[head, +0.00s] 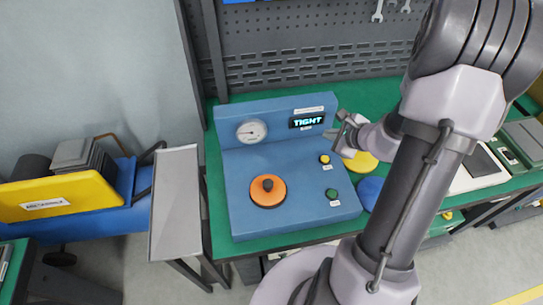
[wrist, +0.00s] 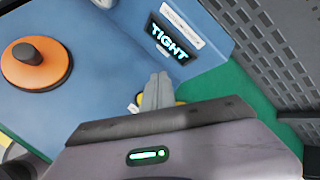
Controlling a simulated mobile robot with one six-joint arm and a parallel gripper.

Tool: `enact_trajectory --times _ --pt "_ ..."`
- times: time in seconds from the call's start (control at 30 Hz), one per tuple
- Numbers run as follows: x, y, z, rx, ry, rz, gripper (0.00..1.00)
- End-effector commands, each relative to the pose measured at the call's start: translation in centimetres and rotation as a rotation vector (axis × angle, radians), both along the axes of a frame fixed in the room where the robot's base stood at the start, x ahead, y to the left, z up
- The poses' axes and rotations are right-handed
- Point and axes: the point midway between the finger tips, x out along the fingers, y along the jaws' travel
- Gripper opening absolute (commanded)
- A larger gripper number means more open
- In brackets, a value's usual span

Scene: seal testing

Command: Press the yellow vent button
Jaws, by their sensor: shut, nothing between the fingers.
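The yellow vent button (head: 325,159) sits on the top of the blue test box (head: 235,205), to the right of the orange disc. My gripper (head: 340,131) is shut and empty, up and to the right of the button in the head view, near the display. In the wrist view the closed fingers (wrist: 157,88) cover most of a yellow spot (wrist: 133,108), which looks like the button. I cannot tell whether the fingers touch it. The display (wrist: 170,40) reads "TIGHT".
An orange disc with a dark knob (head: 267,190) lies on the box, and a green button (head: 331,194) is in front of the yellow one. A round gauge (head: 251,131) is on the back panel. Yellow (head: 362,162) and blue (head: 370,191) discs lie right of the box on the green bench.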

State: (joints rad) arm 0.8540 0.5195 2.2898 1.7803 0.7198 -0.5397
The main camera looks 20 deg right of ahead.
Motion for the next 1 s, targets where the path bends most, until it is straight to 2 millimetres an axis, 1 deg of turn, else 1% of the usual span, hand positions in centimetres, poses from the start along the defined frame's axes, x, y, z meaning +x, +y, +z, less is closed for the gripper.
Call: enact_trajectory --times 0.03,0.1,0.37,0.53,0.67,1.0 --pt "-0.4 -0.7 0.0 0.001 0.001 -0.019 0.00" --pt "-0.6 -1.0 0.0 0.001 0.001 -0.029 0.00" --pt "-0.5 -0.8 0.0 0.001 0.001 -0.026 0.00" --pt "-0.5 -0.8 -0.8 0.001 0.001 -0.025 0.00" --pt "-0.5 -0.8 -2.2 0.003 0.001 -0.026 0.00" --pt "-0.5 -0.8 -7.4 0.001 0.000 -0.025 0.00"
